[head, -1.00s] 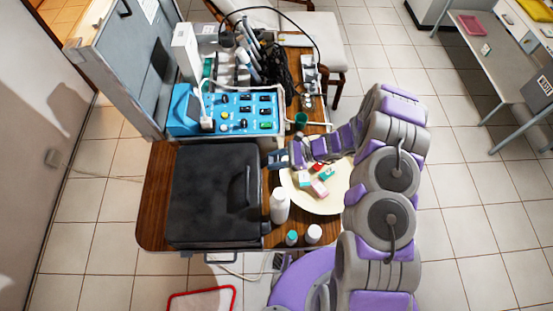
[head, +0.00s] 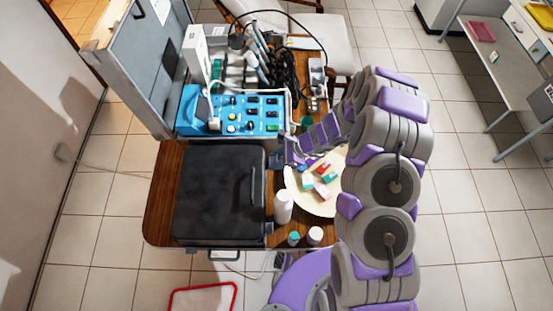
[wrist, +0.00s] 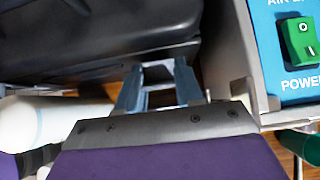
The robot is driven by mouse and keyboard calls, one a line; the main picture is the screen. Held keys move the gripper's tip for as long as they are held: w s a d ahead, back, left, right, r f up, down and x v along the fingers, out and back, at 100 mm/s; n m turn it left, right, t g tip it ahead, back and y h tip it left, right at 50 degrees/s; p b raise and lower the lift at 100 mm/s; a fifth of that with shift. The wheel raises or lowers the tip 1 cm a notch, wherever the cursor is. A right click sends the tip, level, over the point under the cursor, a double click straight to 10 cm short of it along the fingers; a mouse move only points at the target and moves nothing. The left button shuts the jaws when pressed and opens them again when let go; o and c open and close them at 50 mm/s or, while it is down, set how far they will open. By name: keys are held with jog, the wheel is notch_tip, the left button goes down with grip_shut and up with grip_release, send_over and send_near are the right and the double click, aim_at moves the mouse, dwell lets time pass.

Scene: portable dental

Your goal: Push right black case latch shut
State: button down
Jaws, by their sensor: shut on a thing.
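The black case (head: 218,195) lies closed on the wooden cart top, with its handle side facing right in the head view. My gripper (head: 276,160) is at the upper part of that right side. In the wrist view, the fingertips of my gripper (wrist: 158,72) reach the edge of the black case (wrist: 100,45). The jaws are shut on a small part at the case's edge, which looks to be the right latch. The fingers mostly hide it, so its position cannot be told.
A blue dental unit (head: 232,113) with a green power switch (wrist: 300,38) stands close beside the gripper. A white bottle (head: 283,207) and a round cream plate (head: 325,200) with small boxes sit right of the case. Two small bottles stand at the front edge.

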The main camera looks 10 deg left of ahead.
jog(key=c, duration=0.7)
grip_release()
jog(key=shift+a, duration=0.15)
jog(key=p+v, duration=0.2)
jog(key=v, duration=1.5)
jog(key=shift+w+r, duration=0.15)
jog(key=shift+w, duration=0.05)
jog(key=s+d+r+n+h+b, duration=0.2)
jog(key=s+d+r+n+h, duration=0.15)
jog(key=s+r+n, duration=0.45)
jog(key=s+d+r+n+h+b, duration=0.2)
jog(key=s+d+r+n, duration=0.15)
jog(key=s+r, duration=0.7)
jog(key=s+d+n+h, duration=0.1)
jog(key=s+d, duration=0.1)
jog(key=s, duration=0.2)
jog(key=s+d+n+h+b, duration=0.1)
jog(key=s+d, duration=0.2)
jog(key=s, duration=0.1)
jog(key=s+d+n+h, duration=0.1)
jog(key=s+d, duration=0.1)
jog(key=s, duration=0.2)
jog(key=shift+d+r+n, duration=0.15)
jog(key=shift+d+n, duration=0.1)
jog(key=shift+d, duration=0.05)
